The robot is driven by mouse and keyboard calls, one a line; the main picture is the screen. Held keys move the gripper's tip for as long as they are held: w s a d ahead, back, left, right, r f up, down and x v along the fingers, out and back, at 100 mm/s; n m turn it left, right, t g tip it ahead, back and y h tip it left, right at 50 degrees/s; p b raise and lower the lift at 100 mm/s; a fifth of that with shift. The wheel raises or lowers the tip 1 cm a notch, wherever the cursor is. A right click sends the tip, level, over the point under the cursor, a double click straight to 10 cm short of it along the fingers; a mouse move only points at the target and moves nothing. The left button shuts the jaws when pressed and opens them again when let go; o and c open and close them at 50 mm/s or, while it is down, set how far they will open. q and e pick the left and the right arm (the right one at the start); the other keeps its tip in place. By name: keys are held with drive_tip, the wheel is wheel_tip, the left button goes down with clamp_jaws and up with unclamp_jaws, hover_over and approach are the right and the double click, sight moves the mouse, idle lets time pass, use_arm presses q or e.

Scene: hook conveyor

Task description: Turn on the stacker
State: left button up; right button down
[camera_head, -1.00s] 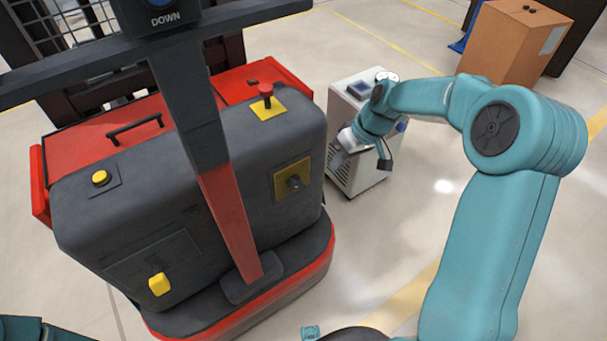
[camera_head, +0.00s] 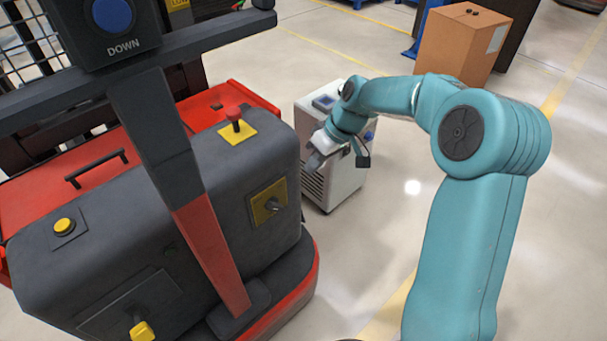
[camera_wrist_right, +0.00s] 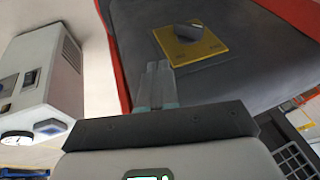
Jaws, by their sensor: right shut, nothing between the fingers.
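The stacker (camera_head: 150,235) is a dark grey and red machine filling the left of the head view. On its right-hand side is a yellow plate with a dark rotary switch (camera_head: 271,205). The switch also shows in the right wrist view (camera_wrist_right: 188,33), upper middle, just beyond the fingertips. A red mushroom button (camera_head: 234,114) stands on a yellow plate on the stacker's top. My right gripper (camera_head: 313,160) is shut and empty, to the right of the switch and apart from it. In the wrist view its fingers (camera_wrist_right: 156,85) point toward the yellow plate. My left gripper is out of view.
A white cabinet unit (camera_head: 338,185) stands right behind my right gripper; it also shows at the wrist view's left. A cardboard box (camera_head: 462,45) is at the back right. The stacker's handle with a blue DOWN button (camera_head: 113,15) rises at upper left. Floor at right is open.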

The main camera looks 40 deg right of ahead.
sight(275, 206)
drive_tip(key=s+a+b+x, duration=0.1)
drive_tip(key=a+x, duration=0.1)
drive_tip(key=x, duration=0.9)
drive_tip(key=shift+a+f, duration=0.1)
drive_tip(key=shift+f, duration=0.05)
drive_tip(key=shift+f+y+b, duration=0.15)
drive_tip(key=shift+y+b, duration=0.15)
drive_tip(key=shift+b, duration=0.35)
